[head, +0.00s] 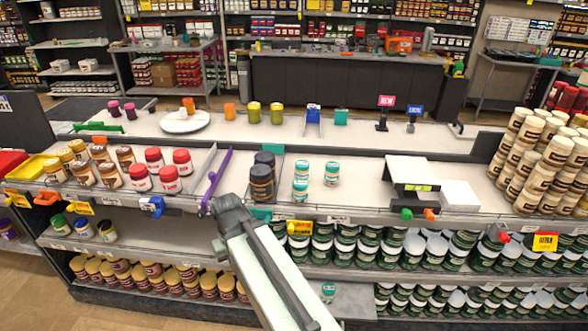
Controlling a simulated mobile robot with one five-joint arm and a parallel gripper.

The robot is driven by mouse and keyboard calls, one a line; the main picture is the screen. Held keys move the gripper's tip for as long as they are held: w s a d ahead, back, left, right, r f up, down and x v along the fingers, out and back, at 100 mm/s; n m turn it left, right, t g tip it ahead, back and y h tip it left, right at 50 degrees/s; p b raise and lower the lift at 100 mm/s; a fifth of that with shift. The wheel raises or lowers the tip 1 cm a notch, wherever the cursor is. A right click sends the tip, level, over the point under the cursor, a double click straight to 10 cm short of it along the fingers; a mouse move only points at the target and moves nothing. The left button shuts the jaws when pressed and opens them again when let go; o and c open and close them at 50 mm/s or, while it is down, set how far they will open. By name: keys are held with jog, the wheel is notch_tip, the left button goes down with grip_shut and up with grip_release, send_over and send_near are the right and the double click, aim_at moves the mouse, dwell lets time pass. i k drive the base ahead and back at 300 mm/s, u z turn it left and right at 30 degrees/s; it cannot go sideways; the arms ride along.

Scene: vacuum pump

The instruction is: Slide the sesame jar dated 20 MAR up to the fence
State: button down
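Three teal-lidded jars (301,187) stand upright on the upper shelf near the centre, two on the left in line front to back and one (332,174) to their right. Another teal-lidded jar (328,291) stands on a lower shelf. Date labels are too small to read, so I cannot tell which is the 20 MAR sesame jar. I cannot tell for certain which part is the fence. My gripper (222,212) is at the shelf's front edge, left of the teal-lidded jars and apart from them. Its fingers are not clear.
Dark-lidded jars (262,184) stand between my gripper and the teal-lidded jars. A purple bar (216,180) lies slantwise beside my gripper. Red-lidded jars (171,184) stand left; a white block (460,194) and stacked jars (540,165) stand right.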

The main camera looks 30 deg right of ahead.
aim_at(332, 170)
jog(key=u, duration=0.15)
jog(key=i, duration=1)
jog(key=z, duration=0.1)
